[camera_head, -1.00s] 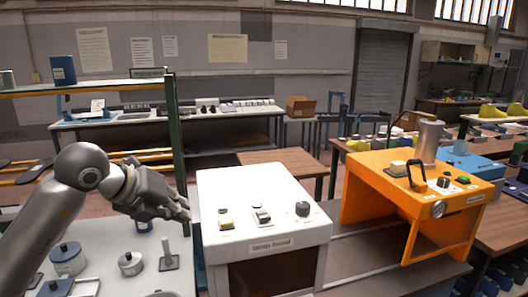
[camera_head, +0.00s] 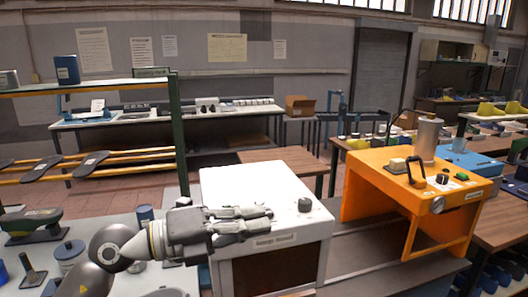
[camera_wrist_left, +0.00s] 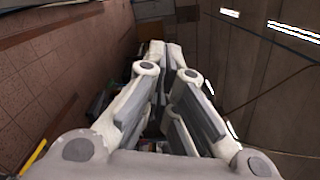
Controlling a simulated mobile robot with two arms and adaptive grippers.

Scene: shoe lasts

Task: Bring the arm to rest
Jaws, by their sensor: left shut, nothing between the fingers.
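My left gripper (camera_head: 268,221) is in front of the white machine box (camera_head: 262,262) in the head view, covering part of its top and front edge. Its fingers point right and it holds nothing. In the left wrist view the fingers (camera_wrist_left: 160,55) come together at their tips with nothing between them. My left arm comes in from the bottom left of the head view. Whether the gripper touches the box cannot be told. My right gripper is not in view.
An orange machine (camera_head: 375,192) with a metal cylinder (camera_head: 425,140) stands to the right of the white box. A shelf (camera_head: 90,87) and a table with pots and shoe lasts are at left. A dark knob (camera_head: 305,204) stands on the white box, close to the fingertips.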

